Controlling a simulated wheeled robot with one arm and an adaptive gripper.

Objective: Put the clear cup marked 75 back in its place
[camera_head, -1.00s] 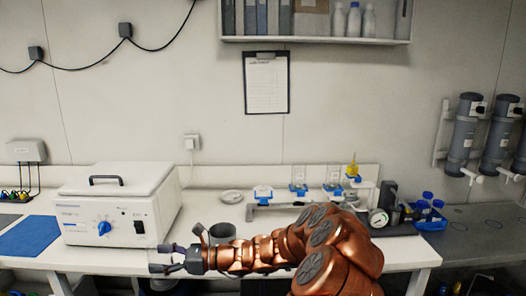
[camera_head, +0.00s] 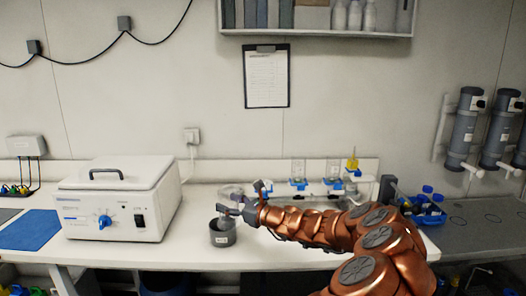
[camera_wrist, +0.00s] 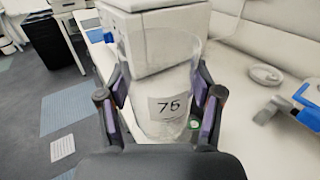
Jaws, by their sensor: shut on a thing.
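The clear cup marked 75 (camera_wrist: 165,85) is between the two fingers of my gripper (camera_wrist: 160,112), which is shut on it; its white label faces the wrist camera. In the head view my gripper (camera_head: 238,207) is over the bench, above and beside a dark grey pot (camera_head: 222,238) with a pale label. The cup is hard to make out there; I cannot tell how far it is above the pot. Blue holders stand along a bench rack to the right; two carry clear cups (camera_head: 298,170) (camera_head: 333,170). Another blue holder (camera_wrist: 306,98) shows at the wrist view's right edge.
The white incubator box (camera_head: 115,210) stands left of my gripper. A pale dish (camera_wrist: 266,74) lies near the wall. A dial gauge, a dark block and a blue tray of bottles (camera_head: 428,210) are at the right. The front of the bench (camera_head: 280,262) is clear.

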